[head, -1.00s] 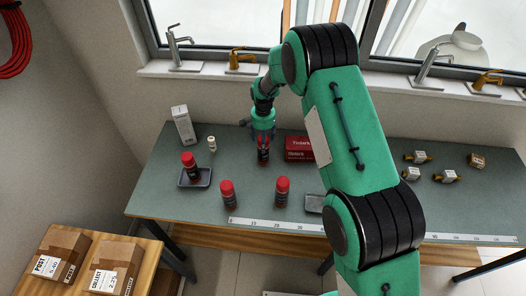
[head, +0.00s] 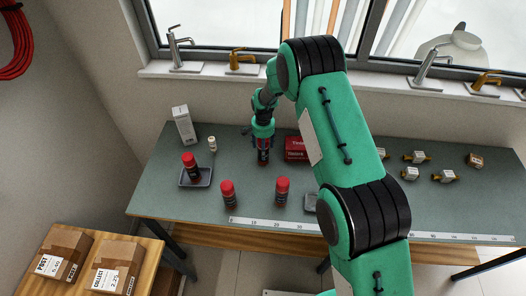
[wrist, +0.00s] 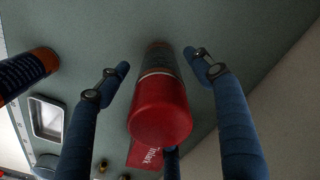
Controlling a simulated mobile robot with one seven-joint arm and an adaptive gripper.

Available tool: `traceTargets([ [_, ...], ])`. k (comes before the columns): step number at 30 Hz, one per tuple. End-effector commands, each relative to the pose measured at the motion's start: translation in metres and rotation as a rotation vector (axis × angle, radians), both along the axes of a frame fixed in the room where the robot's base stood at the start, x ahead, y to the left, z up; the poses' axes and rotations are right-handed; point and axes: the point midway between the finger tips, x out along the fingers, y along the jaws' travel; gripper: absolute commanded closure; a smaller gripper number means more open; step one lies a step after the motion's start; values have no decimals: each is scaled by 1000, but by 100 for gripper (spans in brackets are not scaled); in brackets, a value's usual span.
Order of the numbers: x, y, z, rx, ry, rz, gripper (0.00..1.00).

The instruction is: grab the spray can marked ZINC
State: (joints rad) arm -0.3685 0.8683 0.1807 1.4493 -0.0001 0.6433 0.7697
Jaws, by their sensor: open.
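Several dark spray cans with red caps show in the head view: one in a small dark tray (head: 190,160), two near the front edge, left (head: 228,190) and right (head: 282,188), and one under my gripper (head: 263,135). In the wrist view the red-capped can (wrist: 160,108) stands between the spread blue fingers of my gripper (wrist: 156,62). There are gaps on both sides, so the fingers do not hold it. Its label is turned away or too small, so I cannot read ZINC on any can.
A red box (head: 296,149) lies just right of my gripper. A metal dish (head: 311,203) and a ruler strip (head: 275,225) lie at the bench front. A white carton (head: 183,125) and a small white bottle (head: 212,143) stand left. Brass fittings (head: 418,157) lie right.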

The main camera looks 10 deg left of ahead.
Motion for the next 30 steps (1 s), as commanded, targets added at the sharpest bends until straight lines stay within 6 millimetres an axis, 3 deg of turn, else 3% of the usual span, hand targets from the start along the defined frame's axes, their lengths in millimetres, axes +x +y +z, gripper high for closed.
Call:
traceTargets([
  [7, 0, 0, 0, 0, 0, 0, 34],
  [16, 0, 0, 0, 0, 0, 0, 92],
  [30, 1, 0, 10, 1, -3, 0, 92],
])
